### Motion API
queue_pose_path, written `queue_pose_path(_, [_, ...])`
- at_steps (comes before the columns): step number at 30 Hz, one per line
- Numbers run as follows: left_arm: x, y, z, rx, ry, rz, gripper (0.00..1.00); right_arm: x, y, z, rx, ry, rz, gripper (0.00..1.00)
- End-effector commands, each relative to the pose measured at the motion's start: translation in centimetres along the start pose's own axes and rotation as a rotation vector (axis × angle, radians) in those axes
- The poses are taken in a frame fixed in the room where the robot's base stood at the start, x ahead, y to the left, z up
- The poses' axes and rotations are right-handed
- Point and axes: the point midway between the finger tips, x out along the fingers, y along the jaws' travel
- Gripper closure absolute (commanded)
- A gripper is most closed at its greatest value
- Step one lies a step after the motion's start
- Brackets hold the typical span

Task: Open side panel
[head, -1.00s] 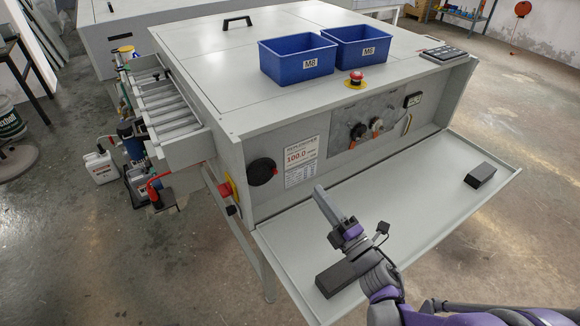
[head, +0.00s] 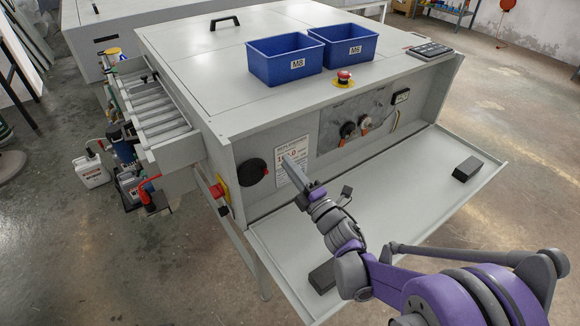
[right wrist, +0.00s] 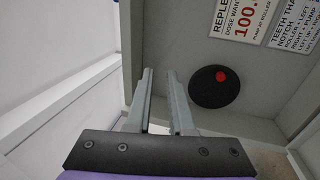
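The grey plate processor (head: 200,70) stands ahead of me. Its long front panel (head: 400,195) is folded down, lying out like a shelf below the exposed front face. My right gripper (head: 287,160) is in front of that face, over the panel's left part, beside the round black disc (head: 252,172). In the right wrist view the two fingers (right wrist: 161,72) stand apart with nothing between them, and the black disc with a red spot (right wrist: 214,87) lies just right of them. Contact with the face cannot be told. My left gripper is out of view.
Two blue bins (head: 285,60) and a red stop button (head: 344,76) sit on top. A roller drawer (head: 160,115) sticks out at the left. A black block (head: 467,169) lies on the panel's right; another (head: 322,277) is partly behind my arm.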

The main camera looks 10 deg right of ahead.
Motion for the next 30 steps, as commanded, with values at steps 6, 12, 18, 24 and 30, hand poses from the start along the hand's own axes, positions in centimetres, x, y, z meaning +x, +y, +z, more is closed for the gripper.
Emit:
queue_pose_path(6, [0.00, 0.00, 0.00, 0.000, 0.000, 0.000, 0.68, -0.03, 0.01, -0.01, 0.000, 0.000, 0.000, 1.00])
queue_pose_path(12, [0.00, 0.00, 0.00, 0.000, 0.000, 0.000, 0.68, -0.03, 0.01, -0.01, 0.000, 0.000, 0.000, 1.00])
queue_pose_path(18, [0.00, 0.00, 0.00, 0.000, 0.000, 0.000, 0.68, -0.04, 0.01, -0.01, 0.000, 0.000, 0.000, 1.00])
queue_pose_path(24, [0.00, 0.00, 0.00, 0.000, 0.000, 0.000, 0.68, -0.03, 0.01, -0.01, 0.000, 0.000, 0.000, 1.00])
queue_pose_path(30, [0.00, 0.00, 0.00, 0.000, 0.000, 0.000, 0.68, -0.04, 0.01, -0.01, 0.000, 0.000, 0.000, 1.00])
